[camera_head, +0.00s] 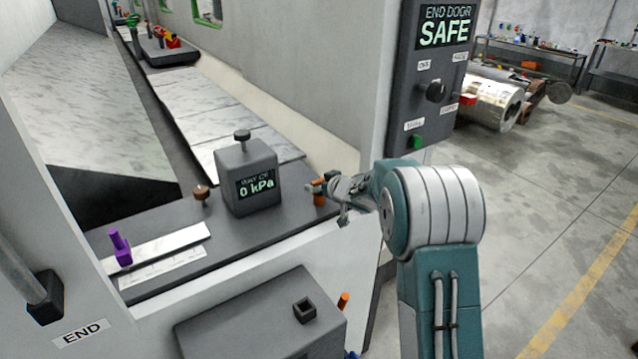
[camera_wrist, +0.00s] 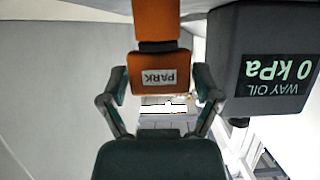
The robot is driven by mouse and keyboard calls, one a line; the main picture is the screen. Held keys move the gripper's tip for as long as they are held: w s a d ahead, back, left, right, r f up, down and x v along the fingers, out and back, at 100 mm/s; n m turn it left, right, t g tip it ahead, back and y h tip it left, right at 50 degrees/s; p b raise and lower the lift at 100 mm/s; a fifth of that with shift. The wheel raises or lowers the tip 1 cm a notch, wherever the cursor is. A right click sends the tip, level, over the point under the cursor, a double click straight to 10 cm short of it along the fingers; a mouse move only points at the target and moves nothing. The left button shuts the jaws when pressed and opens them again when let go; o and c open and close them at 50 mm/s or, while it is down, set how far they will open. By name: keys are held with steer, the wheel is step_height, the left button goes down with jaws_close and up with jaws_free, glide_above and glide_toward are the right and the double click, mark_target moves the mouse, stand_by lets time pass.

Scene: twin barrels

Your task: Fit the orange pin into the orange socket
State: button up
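An orange piece (camera_head: 318,191) with a dark part near its top stands on the dark ledge, right of the grey gauge block. My gripper (camera_head: 338,190) is at its right side. In the wrist view the orange piece (camera_wrist: 157,48) bears a PARK label and lies between my two fingers (camera_wrist: 160,82). The fingers look close against both sides; firm contact cannot be told. A dark square socket (camera_head: 304,310) is on that box's top. I see no orange-coloured socket.
The grey gauge block (camera_head: 248,180), reading 0 kPa, stands left of my gripper; it also shows in the wrist view (camera_wrist: 270,60). A brown knob (camera_head: 201,194) and purple piece (camera_head: 119,247) are further left. A control panel (camera_head: 428,85) rises behind my arm.

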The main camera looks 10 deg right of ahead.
stand_by(0.4)
steer(key=v, duration=1.2)
steer(key=shift+f, duration=0.1)
